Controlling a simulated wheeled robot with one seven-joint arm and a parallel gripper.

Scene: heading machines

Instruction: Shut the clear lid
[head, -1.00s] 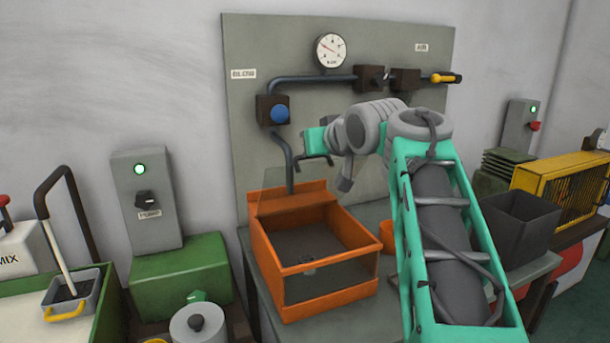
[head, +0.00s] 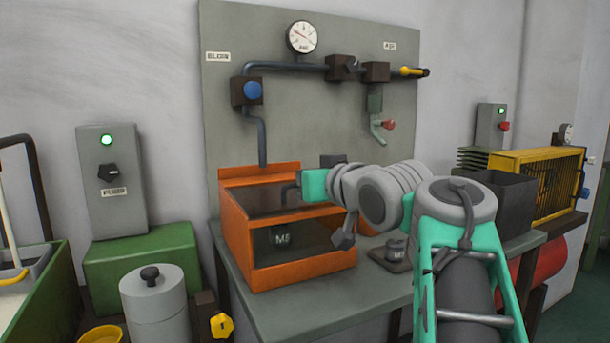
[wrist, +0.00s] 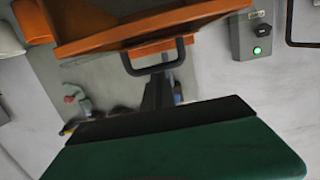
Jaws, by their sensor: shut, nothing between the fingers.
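The orange box (head: 303,276) stands on the grey bench with a clear front pane. The clear lid (head: 262,201) is hard to make out over the box top; it looks low, but I cannot tell whether it is fully down. My gripper (head: 286,194) is shut and empty, with its dark fingertips over the box opening. In the wrist view, a dark U-shaped handle (wrist: 155,68) sits at an orange edge, right by my finger (wrist: 158,92). I cannot tell whether they touch.
A panel with pipes, a gauge (head: 302,37) and a red-tipped tap (head: 387,125) rises behind the box. A grey canister (head: 153,298) stands at the left front. A dark bin (head: 505,200) and yellow cage (head: 550,187) are to the right. The bench front is clear.

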